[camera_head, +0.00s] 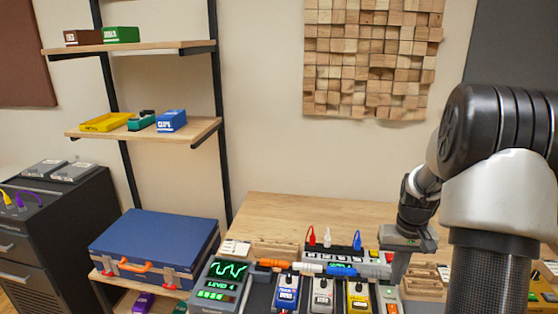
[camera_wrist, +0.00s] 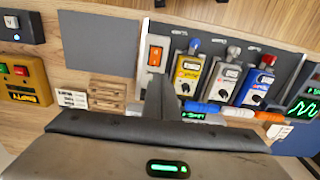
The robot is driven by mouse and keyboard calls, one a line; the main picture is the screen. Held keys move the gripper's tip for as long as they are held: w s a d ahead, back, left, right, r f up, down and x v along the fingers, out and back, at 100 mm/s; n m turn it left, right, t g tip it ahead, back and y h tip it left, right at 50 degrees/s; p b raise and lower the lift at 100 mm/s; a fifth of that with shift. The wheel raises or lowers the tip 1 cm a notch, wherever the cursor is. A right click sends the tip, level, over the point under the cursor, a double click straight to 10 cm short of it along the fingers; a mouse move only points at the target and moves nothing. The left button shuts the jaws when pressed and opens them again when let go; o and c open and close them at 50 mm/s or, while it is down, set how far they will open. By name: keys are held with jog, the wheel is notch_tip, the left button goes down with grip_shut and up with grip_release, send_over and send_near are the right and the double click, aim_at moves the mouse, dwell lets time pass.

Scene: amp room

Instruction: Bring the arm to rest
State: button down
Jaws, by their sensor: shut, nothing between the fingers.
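My gripper (camera_head: 396,280) is at the right of the workbench in the head view, pointing down from my bent arm. In the wrist view its fingers (camera_wrist: 160,97) are together with nothing between them. They overlap the view of the pedal board, just below the white switch box with an orange switch (camera_wrist: 155,55). Whether the fingertips touch anything is hard to tell. The lower part of the gripper is partly lost among the bench items in the head view.
Yellow (camera_head: 358,298), grey (camera_head: 322,296) and blue (camera_head: 286,293) pedals stand close to my gripper's left. A green-lit screen device (camera_head: 217,285) and blue case (camera_head: 155,245) lie further left. Shelves (camera_head: 180,130) stand behind the case. The rear bench top (camera_head: 290,212) is bare.

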jog(key=s+a+r+n+t+p, duration=0.1)
jog(key=s+a+r+t, duration=0.1)
jog(key=s+a+r, duration=0.6)
jog(key=s+a+r+n+t+p, duration=0.1)
jog(key=s+a+r+t+p, duration=0.15)
jog(key=a+r, duration=0.9)
jog(key=s+a+r, duration=0.1)
jog(key=s+r, duration=0.5)
jog(key=s, duration=0.3)
jog(key=shift+s+a+n+t+p, duration=0.15)
jog(key=shift+a+n+t+p, duration=0.2)
jog(key=shift+n+t, duration=0.1)
